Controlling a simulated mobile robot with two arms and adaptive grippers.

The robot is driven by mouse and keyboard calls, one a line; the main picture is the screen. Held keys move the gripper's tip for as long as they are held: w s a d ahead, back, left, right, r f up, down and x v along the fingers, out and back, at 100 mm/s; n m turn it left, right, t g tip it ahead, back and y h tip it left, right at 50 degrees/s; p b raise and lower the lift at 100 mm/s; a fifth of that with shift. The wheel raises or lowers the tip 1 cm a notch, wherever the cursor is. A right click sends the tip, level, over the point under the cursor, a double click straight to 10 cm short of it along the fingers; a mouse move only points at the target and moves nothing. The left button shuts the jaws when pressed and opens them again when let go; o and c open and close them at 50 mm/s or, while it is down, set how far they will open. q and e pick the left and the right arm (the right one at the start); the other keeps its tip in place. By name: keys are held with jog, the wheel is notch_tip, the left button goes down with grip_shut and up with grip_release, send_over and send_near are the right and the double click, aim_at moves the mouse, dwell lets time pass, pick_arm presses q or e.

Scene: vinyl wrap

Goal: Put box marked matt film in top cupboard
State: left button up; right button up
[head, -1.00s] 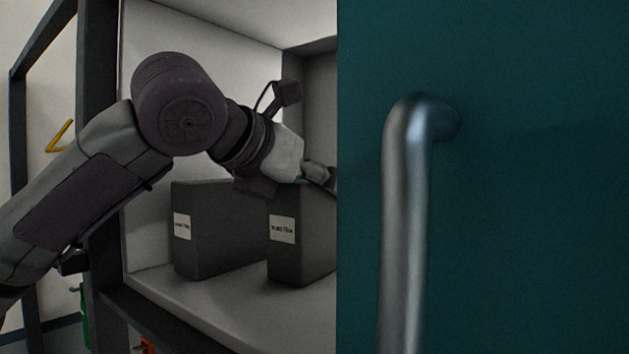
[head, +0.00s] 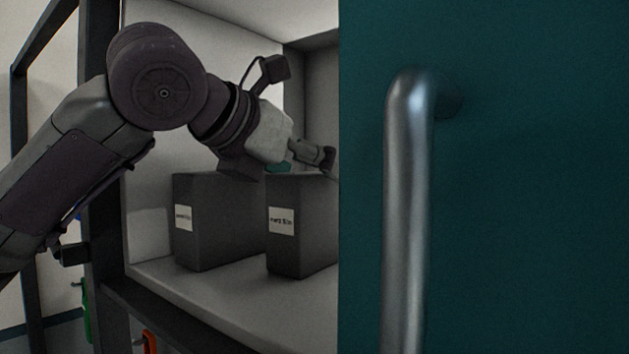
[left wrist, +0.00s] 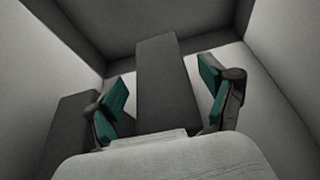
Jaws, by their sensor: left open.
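Two dark grey upright boxes with small white labels stand side by side on a pale cupboard shelf (head: 220,303). They are the left box (head: 222,222) and the right box (head: 312,243). The label print is too blurred to read surely, though both may end in "film". My left gripper (head: 303,167) is open over the top of the right box. In the left wrist view, its teal-padded fingers (left wrist: 165,98) stand apart on either side of a dark box (left wrist: 168,85), with gaps beside it. Another dark box (left wrist: 70,130) is at lower left there. My right gripper is not in view.
A teal door (head: 540,200) with a vertical metal handle (head: 405,200) fills the right half and hides part of the cupboard. A dark frame post (head: 105,200) borders the opening on the left. Shelf in front of the boxes is clear.

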pick_arm(q)
jog(key=b+v, duration=0.2)
jog(key=v, duration=0.8)
jog(key=shift+f, duration=0.1)
